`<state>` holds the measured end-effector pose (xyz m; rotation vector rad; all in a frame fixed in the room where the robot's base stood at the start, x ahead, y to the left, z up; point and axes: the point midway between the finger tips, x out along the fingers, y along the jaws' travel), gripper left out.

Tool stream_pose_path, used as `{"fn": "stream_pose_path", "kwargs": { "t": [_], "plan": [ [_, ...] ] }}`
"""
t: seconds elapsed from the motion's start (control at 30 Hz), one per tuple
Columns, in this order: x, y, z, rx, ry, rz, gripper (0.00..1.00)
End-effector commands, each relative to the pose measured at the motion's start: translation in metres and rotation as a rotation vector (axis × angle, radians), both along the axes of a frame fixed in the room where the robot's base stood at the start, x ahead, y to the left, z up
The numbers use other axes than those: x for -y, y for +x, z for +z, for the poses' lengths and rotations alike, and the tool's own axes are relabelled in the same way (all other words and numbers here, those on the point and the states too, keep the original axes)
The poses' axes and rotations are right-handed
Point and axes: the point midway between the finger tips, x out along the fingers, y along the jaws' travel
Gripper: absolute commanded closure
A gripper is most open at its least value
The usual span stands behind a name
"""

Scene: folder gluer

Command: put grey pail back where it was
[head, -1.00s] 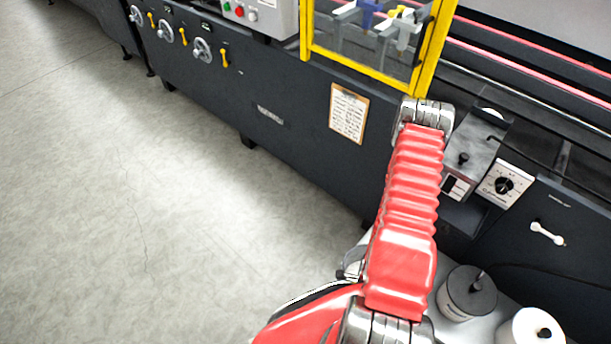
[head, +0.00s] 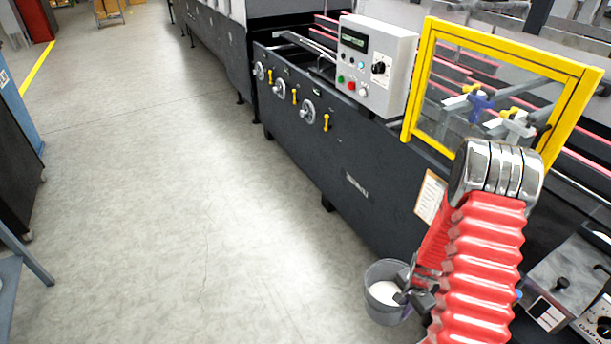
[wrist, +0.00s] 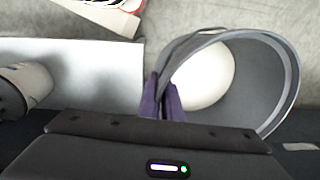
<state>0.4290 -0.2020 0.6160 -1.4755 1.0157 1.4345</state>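The grey pail (head: 369,294) shows in the head view at the lower middle, beside the dark machine front. It is open at the top and has white contents. In the wrist view the pail (wrist: 262,95) fills the right side, with its rim and white inside visible. My gripper (wrist: 164,98) has its purple fingers close together at the pail's left rim and is shut on it. In the head view my gripper (head: 412,290) meets the pail's right side, partly hidden by my red arm. Whether the pail's base touches anything is unclear.
The dark folder gluer (head: 345,165) runs along the right, with a control box (head: 372,62) and a yellow-framed guard (head: 418,85). A pale surface with a pot (wrist: 24,86) lies left of the gripper in the wrist view. Open floor (head: 170,200) stretches to the left.

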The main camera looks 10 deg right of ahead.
Motion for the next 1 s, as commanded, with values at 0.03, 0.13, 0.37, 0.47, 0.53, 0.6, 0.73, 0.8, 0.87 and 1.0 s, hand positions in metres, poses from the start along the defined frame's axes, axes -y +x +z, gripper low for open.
{"fn": "stream_pose_path", "kwargs": {
  "t": [0.03,0.13,0.37,0.47,0.53,0.6,0.73,0.8,0.87,1.0],
  "plan": [
    [-0.002,0.015,0.014,0.008,-0.004,0.057,1.0],
    [-0.009,0.036,0.038,0.008,-0.001,0.174,1.0],
    [-0.031,0.078,0.097,0.006,0.006,0.436,1.0],
    [-0.043,0.093,0.123,0.006,0.009,0.548,1.0],
    [-0.051,0.103,0.143,0.007,0.011,0.626,1.0],
    [-0.06,0.111,0.162,0.008,0.013,0.702,1.0],
    [-0.078,0.124,0.198,0.009,0.018,0.841,1.0],
    [-0.088,0.13,0.218,0.01,0.02,0.917,1.0],
    [-0.096,0.134,0.235,0.012,0.022,0.978,1.0],
    [-0.115,0.139,0.27,0.013,0.028,1.109,1.0]
  ]
}}
